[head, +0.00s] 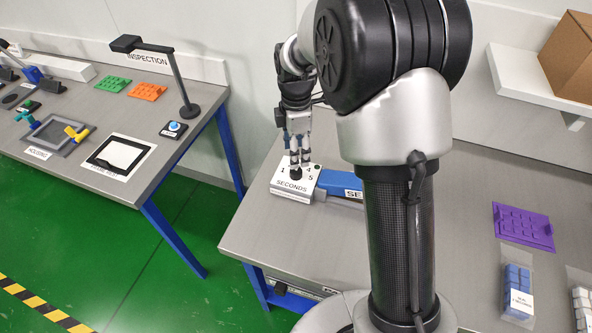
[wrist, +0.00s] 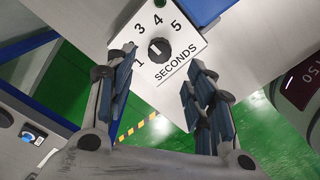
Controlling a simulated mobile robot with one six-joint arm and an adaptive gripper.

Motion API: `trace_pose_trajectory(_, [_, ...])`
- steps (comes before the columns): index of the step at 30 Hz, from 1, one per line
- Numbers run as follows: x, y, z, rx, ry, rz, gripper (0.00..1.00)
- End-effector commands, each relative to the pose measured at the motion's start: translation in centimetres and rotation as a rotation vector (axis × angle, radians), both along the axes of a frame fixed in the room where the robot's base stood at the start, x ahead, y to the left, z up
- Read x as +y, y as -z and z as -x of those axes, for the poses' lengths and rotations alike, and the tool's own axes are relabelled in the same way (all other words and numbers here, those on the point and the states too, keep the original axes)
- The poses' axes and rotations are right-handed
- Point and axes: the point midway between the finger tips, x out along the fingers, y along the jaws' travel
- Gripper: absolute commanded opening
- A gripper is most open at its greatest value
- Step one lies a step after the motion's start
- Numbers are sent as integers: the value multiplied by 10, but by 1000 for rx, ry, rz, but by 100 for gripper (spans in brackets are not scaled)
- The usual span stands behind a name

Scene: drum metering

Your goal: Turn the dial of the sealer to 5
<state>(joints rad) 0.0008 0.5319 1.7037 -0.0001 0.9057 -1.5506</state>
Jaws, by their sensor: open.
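The sealer's control box (head: 290,190) stands on the right bench, with the sealer's blue arm (head: 338,184) to its right. In the wrist view, the box's pale top face (wrist: 190,52) carries a black round dial (wrist: 158,50) above the word SECONDS. My gripper (head: 298,150) is open and points down just above the dial. In the wrist view its fingers (wrist: 160,72) are spread, apart from the dial.
A purple tray (head: 523,227) and a bag of blue blocks (head: 518,290) lie on the right bench. A wall shelf (head: 530,88) holds a cardboard box (head: 572,55). The left bench, with a lamp stand (head: 185,85), is across a green floor gap.

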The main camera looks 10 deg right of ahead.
Motion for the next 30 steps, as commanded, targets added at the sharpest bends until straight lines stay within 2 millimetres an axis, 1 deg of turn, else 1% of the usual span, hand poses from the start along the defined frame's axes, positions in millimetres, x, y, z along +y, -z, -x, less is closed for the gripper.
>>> trace_pose_trajectory(1, [0, 16, 1, 5, 0, 0, 49])
trace_pose_trajectory(6, [0, 48, 1, 2, 1, 0, 49])
trace_pose_trajectory(9, [0, 61, 0, 2, 1, 0, 49])
trace_pose_trajectory(12, [0, 70, 1, 2, 1, 0, 49])
trace_pose_trajectory(16, [0, 75, 0, 0, 1, 0, 49])
trace_pose_trajectory(24, [0, 75, 0, 0, 1, 0, 48])
trace_pose_trajectory(30, [0, 75, 0, 0, 1, 0, 35])
